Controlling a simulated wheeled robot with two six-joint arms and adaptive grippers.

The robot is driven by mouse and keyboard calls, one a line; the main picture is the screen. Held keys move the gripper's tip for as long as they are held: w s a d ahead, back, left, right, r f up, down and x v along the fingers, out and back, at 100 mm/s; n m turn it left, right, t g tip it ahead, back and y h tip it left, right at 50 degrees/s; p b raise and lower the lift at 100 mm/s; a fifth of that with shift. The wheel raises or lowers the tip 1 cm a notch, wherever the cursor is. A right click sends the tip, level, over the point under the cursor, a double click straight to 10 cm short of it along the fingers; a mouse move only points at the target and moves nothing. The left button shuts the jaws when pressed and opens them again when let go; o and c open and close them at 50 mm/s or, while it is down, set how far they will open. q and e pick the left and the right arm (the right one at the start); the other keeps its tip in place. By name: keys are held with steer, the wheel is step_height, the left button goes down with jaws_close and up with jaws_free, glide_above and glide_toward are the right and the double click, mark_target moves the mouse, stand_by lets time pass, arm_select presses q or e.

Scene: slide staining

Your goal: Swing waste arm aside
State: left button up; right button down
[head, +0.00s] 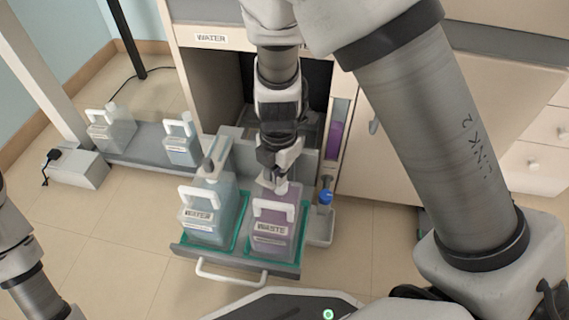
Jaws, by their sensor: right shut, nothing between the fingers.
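The waste jug (272,232), purple and labelled WASTE with a white handle, stands upright on the right of the pulled-out drawer tray (240,262). My right gripper (277,180) points down over the waste jug's neck, shut with nothing held. The gripper and wrist cover the jug's top, so the waste arm cannot be made out clearly, nor whether the gripper touches it. The water jug (208,222) stands on the left of the tray, with a grey arm (214,156) over its neck. My left gripper is out of view; only part of the left arm shows at lower left.
The open cabinet (208,85) is behind the tray. Two more jugs (110,130) (181,140) stand on a grey shelf to the left. Floor is clear in front and left.

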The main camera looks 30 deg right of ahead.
steer(key=shift+w+a+f, duration=0.25)
steer(key=shift+a, duration=0.35)
steer(key=shift+w+a+p, duration=0.6)
steer(key=shift+w, duration=0.35)
steer(key=shift+w+a+p, duration=0.55)
steer(key=shift+w, duration=0.4)
steer(key=shift+w+r, duration=0.1)
